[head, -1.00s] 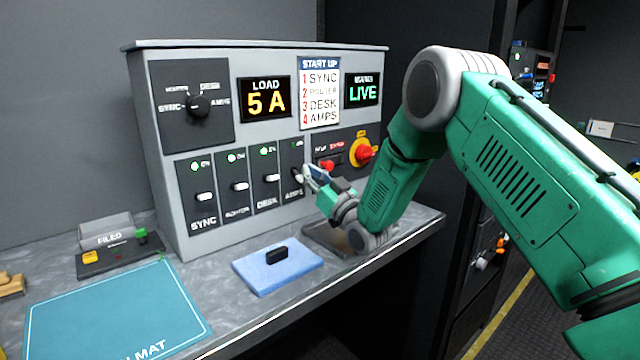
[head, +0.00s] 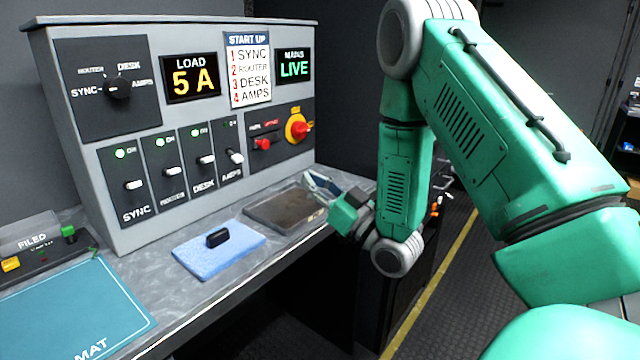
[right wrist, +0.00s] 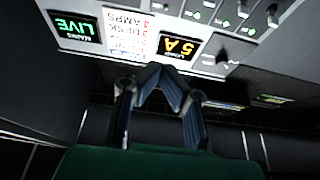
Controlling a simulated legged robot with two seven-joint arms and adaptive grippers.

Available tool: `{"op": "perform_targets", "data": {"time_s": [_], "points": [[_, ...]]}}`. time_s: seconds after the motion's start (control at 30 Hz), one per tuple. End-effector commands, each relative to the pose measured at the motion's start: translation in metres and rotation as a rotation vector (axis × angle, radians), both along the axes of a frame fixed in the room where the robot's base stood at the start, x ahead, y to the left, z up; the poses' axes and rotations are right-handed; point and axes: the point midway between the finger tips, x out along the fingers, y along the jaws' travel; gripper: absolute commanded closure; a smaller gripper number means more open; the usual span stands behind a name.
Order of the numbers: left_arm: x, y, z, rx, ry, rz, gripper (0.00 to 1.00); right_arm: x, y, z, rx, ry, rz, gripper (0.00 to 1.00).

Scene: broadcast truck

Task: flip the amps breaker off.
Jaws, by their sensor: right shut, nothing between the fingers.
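The AMPS breaker (head: 234,157) is the rightmost of the breakers on the grey panel, with a white-tipped lever that sits low in its slot. Its lamp looks dark, while the lamps over SYNC, ROUTER and DESK are green. The load display (head: 191,78) reads 5 A. My right gripper (head: 318,182) is shut and empty, to the right of the breaker and clear of it, above the counter's right end. In the right wrist view its fingertips (right wrist: 160,76) meet, with the panel upside down beyond. My left gripper is out of view.
A selector knob (head: 117,88) is at upper left. A blue cloth (head: 195,259) with a black block, a dark tray (head: 272,214) and a teal mat (head: 75,310) lie on the counter.

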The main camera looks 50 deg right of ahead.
Motion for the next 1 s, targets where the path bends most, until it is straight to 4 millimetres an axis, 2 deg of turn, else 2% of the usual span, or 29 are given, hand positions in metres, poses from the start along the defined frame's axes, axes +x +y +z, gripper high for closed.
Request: {"op": "perform_targets", "data": {"time_s": [0.1,0.27,1.0], "points": [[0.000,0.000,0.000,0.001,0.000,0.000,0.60,-0.014,-0.003,0.000,0.005,-0.002,-0.004,1.00],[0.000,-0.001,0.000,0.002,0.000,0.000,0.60,-0.021,-0.004,0.000,0.004,-0.003,-0.002,1.00],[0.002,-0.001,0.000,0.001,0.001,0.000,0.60,-0.022,-0.003,0.000,0.003,-0.003,-0.001,1.00]]}}
